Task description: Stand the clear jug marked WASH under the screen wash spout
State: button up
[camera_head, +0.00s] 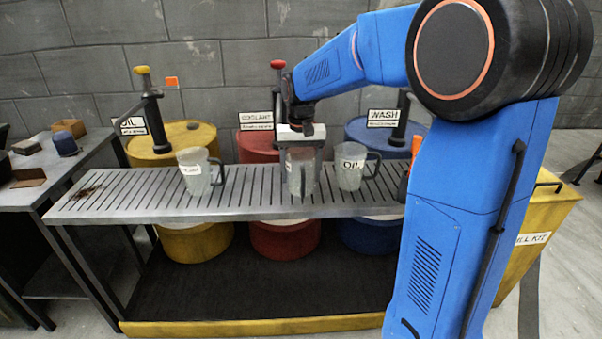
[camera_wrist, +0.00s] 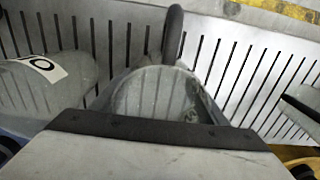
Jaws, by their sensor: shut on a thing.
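My gripper (camera_head: 301,146) is shut on a clear jug (camera_head: 301,178) at the middle of the slatted rack. The held jug looks upright, on or just above the slats; I cannot tell which. Its label is too small to read. It fills the middle of the wrist view (camera_wrist: 158,95), with its dark handle pointing away. The WASH sign (camera_head: 383,118) and black wash spout (camera_head: 402,117) stand at the right, above the blue drum (camera_head: 365,132). The clear jug marked OIL (camera_head: 349,172) stands between my gripper and the rack's right part, in front of the blue drum.
A third clear jug (camera_head: 194,175), its label hard to read, stands left before the yellow drum (camera_head: 172,140). The red drum (camera_head: 257,150) is behind the held jug. My arm hides the rack's right end.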

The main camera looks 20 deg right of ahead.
jog(key=o, duration=1.1)
jog(key=shift+f, duration=0.1)
